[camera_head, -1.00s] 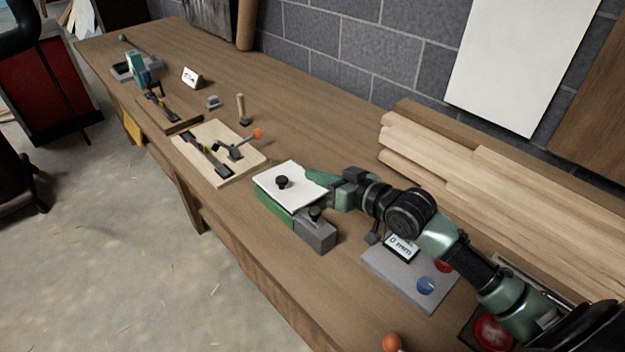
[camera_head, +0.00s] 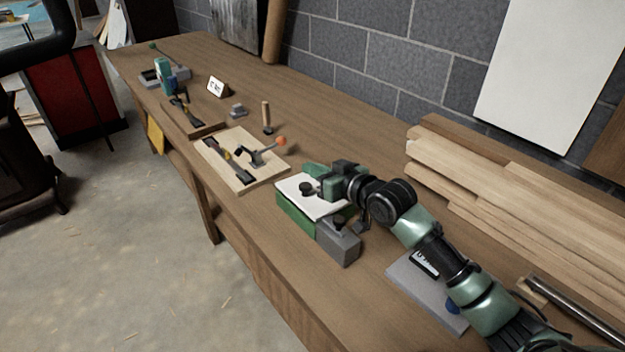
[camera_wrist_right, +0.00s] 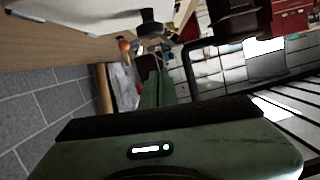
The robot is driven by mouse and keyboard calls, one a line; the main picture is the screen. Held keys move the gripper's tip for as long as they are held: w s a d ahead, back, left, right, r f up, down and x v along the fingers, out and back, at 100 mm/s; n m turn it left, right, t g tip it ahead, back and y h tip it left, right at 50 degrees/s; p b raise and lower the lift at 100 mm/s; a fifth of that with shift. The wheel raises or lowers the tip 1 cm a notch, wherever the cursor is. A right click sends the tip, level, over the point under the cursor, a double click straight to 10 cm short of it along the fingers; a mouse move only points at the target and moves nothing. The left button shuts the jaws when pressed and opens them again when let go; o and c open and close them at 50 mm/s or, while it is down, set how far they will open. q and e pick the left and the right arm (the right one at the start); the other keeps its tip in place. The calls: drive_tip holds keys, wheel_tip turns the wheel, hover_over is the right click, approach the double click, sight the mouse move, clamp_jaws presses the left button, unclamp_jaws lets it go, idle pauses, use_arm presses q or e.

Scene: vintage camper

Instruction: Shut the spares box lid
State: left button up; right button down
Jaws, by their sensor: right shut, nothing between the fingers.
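The spares box (camera_head: 294,219) is a green box near the front edge of the bench. Its white lid (camera_head: 322,208) with a black knob (camera_head: 306,188) lies over the top, roughly level; I cannot tell whether it is fully seated. The lid (camera_wrist_right: 75,14) and a dark knob (camera_wrist_right: 150,22) also show at the top of the right wrist view. My right gripper (camera_head: 314,178) is shut and empty, low over the lid's back part, beside the knob. Whether it touches the lid is unclear. My left gripper is out of view.
A grey block (camera_head: 338,244) with a small knob adjoins the box's right end. A wooden board with a toggle clamp (camera_head: 243,180) lies to the left. Stacked planks (camera_head: 500,178) lie along the wall at right. A grey panel (camera_head: 404,280) is partly under my right arm.

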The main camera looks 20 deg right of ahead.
sight(313, 200)
drive_tip(key=f, duration=0.3)
drive_tip(key=shift+s+f, duration=0.35)
drive_tip(key=shift+f, duration=0.05)
drive_tip(key=shift+a+f, duration=0.1)
drive_tip(key=shift+w, duration=0.1)
